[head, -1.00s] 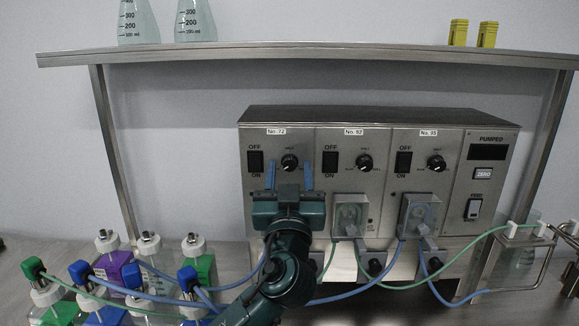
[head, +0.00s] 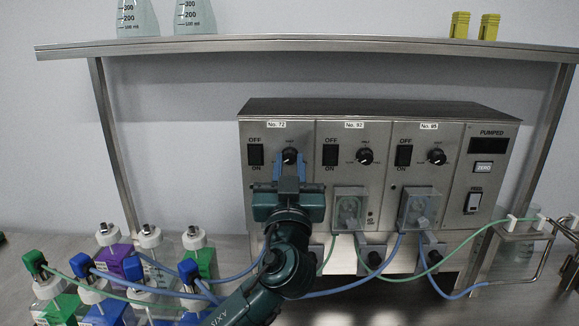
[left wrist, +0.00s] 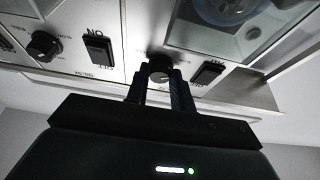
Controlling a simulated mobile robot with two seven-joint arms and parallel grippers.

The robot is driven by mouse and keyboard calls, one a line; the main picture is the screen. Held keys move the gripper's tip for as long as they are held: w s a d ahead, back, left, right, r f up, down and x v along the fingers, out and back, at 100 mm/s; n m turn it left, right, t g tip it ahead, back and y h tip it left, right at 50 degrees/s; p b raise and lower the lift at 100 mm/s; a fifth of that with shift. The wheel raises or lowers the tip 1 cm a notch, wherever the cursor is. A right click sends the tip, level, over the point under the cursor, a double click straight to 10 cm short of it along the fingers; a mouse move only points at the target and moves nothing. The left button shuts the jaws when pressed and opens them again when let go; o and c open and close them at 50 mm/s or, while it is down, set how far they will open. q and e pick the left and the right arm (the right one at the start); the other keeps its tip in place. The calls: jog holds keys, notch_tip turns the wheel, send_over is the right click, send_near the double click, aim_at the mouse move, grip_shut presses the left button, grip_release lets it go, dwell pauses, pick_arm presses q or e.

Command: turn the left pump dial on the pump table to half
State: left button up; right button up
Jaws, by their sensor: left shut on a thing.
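The pump unit (head: 378,115) stands on the table with three dials in a row. The left dial (head: 289,156), under the label No. 72, is a small black knob beside an OFF/ON switch (head: 255,155). My left gripper (head: 289,165) comes up from below with one blue finger on each side of this dial and is shut on it. In the left wrist view the picture is upside down, and the dial (left wrist: 160,68) sits between the two fingertips. The dial's pointer is hard to read in either view. My right gripper is not in view.
The middle dial (head: 365,156) and right dial (head: 437,157) are free. Blue and green tubes (head: 350,290) run in front of the unit. Capped bottles (head: 194,255) crowd the lower left. A metal shelf (head: 310,46) with flasks and yellow items spans above.

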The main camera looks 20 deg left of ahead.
pick_arm(q)
jog(key=shift+m, duration=0.4)
